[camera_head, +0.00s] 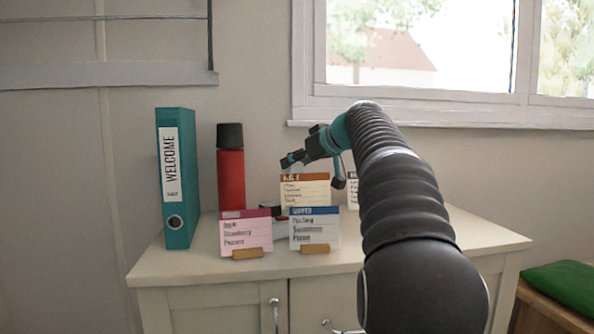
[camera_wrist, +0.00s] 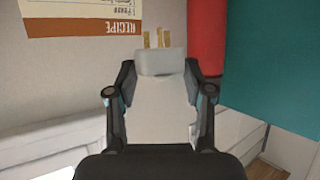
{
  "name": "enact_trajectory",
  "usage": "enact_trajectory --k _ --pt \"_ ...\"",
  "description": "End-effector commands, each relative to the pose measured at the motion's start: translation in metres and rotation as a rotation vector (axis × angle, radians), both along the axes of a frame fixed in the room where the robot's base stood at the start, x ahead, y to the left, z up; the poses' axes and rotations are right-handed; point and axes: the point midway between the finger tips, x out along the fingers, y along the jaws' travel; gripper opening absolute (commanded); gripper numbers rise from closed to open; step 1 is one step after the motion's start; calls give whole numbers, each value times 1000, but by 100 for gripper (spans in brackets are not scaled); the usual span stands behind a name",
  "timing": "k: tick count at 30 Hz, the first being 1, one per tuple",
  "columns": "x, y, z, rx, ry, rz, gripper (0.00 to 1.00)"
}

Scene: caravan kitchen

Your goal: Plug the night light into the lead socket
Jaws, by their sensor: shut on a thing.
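My gripper (camera_wrist: 160,75) is shut on the night light (camera_wrist: 161,62), a pale block with narrow brass-coloured prongs pointing away from my wrist. In the head view my gripper (camera_head: 290,160) is raised above the cabinet top, to the right of the red flask and near the brown-headed card; the night light cannot be made out there. A small dark and red object (camera_head: 268,208) shows partly behind the front cards. I cannot tell whether it is the lead socket, which is not clearly visible in either view.
Recipe cards stand on the cabinet: pink-headed (camera_head: 246,232), blue-headed (camera_head: 314,230) and brown-headed (camera_head: 305,190), with another partly behind my arm. The red flask (camera_head: 231,180) and teal WELCOME binder (camera_head: 177,220) stand left. The cabinet top (camera_head: 185,262) is clear at front left.

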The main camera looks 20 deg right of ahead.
Motion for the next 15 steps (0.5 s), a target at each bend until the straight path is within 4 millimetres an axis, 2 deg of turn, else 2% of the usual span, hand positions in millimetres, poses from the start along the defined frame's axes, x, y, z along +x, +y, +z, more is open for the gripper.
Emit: enact_trajectory --k 8,15 --pt "0 -1 -10 0 -9 19 17" --pt "-1 -2 -28 -1 -8 17 17"
